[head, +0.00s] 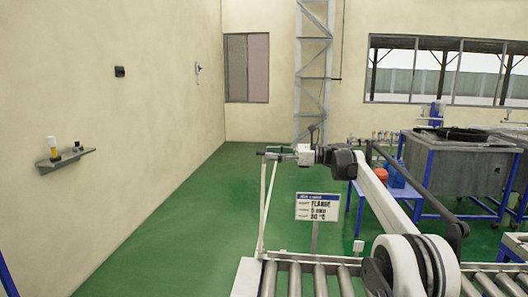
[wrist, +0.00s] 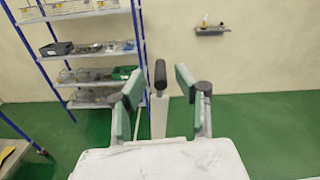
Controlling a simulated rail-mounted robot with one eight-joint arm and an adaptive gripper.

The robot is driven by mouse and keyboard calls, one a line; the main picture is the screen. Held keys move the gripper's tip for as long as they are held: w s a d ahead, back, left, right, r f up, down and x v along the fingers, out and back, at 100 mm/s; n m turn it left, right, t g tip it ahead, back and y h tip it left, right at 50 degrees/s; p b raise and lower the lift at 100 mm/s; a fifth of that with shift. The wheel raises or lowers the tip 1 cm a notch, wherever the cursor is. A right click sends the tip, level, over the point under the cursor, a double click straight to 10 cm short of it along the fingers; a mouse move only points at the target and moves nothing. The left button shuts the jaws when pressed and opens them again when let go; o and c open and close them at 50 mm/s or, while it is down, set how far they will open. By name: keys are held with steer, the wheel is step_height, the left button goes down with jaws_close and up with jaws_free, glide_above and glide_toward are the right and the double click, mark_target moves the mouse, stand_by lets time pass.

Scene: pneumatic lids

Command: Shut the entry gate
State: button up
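A narrow pale gate frame (head: 265,208) stands upright at the left end of the roller conveyor in the head view. I take it to be the entry gate; it is seen nearly edge-on. My gripper (head: 272,153) is at the top of this frame, pointing left. In the wrist view, my gripper (wrist: 158,90) is open, with a green-padded finger on each side. A black rounded handle (wrist: 160,74) above a pale post (wrist: 159,115) shows between the fingers, with gaps on both sides. Whether the handle lies fully within the finger depth is hard to tell.
The roller conveyor (head: 318,279) runs along the front. A sign (head: 316,207) stands behind it. A blue-framed grey tank (head: 460,165) is at the right. Blue-post shelving (wrist: 95,49) and a wall shelf (wrist: 212,31) lie beyond the gripper. The green floor at left is clear.

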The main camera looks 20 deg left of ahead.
steer(key=shift+x, duration=1.55)
jaws_close()
